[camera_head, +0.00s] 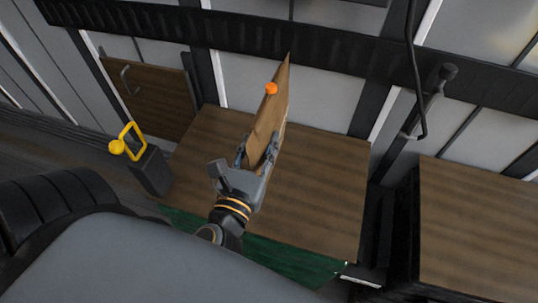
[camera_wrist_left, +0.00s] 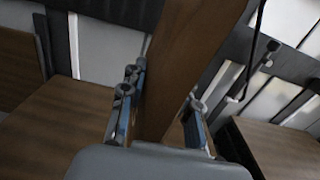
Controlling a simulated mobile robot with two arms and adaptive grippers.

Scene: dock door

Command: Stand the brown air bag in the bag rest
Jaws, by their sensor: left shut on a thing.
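The brown air bag (camera_head: 270,112) is a thin, tall, tapering piece with an orange knob (camera_head: 271,88) on its upper left edge. It stands roughly upright in my left gripper (camera_head: 258,155), above the brown wooden tabletop. The left gripper is shut on its lower part. In the left wrist view the bag (camera_wrist_left: 188,55) rises between the two fingers (camera_wrist_left: 160,112). Whether its lower edge touches the tabletop is hidden by the gripper. I cannot make out the bag rest for certain in either view. My right gripper is not in view.
The wooden tabletop (camera_head: 315,190) is bare around the gripper. A dark block (camera_head: 151,172) with a yellow loop (camera_head: 131,140) stands at its left. Another wooden top (camera_head: 475,220) is at the right. A wall with a dark rail (camera_head: 340,48) and a hanging cable (camera_head: 411,75) stands behind.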

